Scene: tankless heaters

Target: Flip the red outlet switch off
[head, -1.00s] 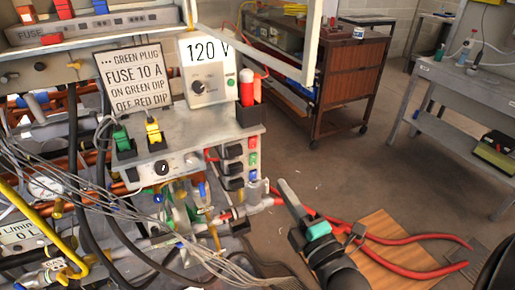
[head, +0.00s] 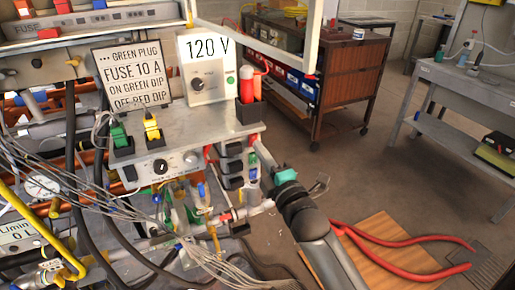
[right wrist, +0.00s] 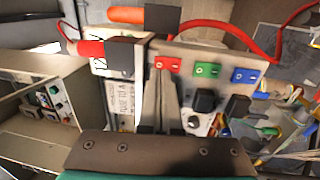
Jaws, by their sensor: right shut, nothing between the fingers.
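The red outlet switch (right wrist: 168,64) is a small red rocker on the grey panel in the right wrist view. It is in a row with a green switch (right wrist: 207,70) and a blue switch (right wrist: 246,75). My right gripper (right wrist: 162,80) is shut and empty, its fingertips just below the red switch in that view. I cannot tell whether they touch it. My left gripper is not in view.
Black sockets (head: 233,167) sit beside the switches. A 120 V box (head: 208,75) and a sign (head: 131,77) stand above. Loose grey wires (head: 110,205) and pipes crowd the left. A brown cabinet (head: 350,75) stands behind, with open floor to its right.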

